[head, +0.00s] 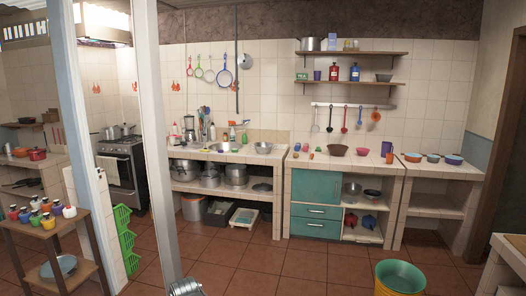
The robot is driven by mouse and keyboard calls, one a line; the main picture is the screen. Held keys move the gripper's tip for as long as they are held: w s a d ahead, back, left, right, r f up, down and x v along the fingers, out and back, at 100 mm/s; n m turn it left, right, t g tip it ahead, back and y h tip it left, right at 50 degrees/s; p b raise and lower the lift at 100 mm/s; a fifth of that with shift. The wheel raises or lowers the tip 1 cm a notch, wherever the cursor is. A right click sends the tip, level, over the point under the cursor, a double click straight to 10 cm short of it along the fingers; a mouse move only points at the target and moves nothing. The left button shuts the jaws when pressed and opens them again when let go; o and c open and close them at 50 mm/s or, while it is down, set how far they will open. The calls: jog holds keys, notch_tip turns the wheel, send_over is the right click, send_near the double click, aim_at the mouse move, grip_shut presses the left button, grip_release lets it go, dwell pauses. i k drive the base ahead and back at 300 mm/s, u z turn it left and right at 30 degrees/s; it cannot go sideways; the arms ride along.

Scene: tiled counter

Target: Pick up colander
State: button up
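No colander can be made out for certain. A shiny metal bowl-shaped vessel (263,147) stands on the tiled counter right of the sink area; holes cannot be made out at this distance. A brown bowl (338,150) sits further right on the counter, also too small to show holes. My gripper's fingers do not show. A grey ribbed metal part (186,287) shows at the bottom edge; I cannot tell whether it belongs to my arm.
A pale post (155,140) stands close at left. A small table with jars (46,222) is at the far left beside green baskets (124,240). A green and yellow bucket (400,278) stands at the lower right. The red tiled floor (275,270) between is clear.

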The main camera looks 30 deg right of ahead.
aim_at(263, 148)
jog(key=k, duration=0.65)
jog(key=z, duration=0.4)
jog(key=i, duration=1.1)
jog(key=z, duration=0.85)
jog(key=i, duration=2.2)
jog(key=z, duration=0.15)
jog(key=i, duration=1.85)
jog(key=u, duration=1.55)
jog(key=i, duration=1.3)
jog(key=u, duration=0.8)
jog(key=k, duration=0.85)
jog(key=u, duration=0.15)
jog(key=i, duration=0.85)
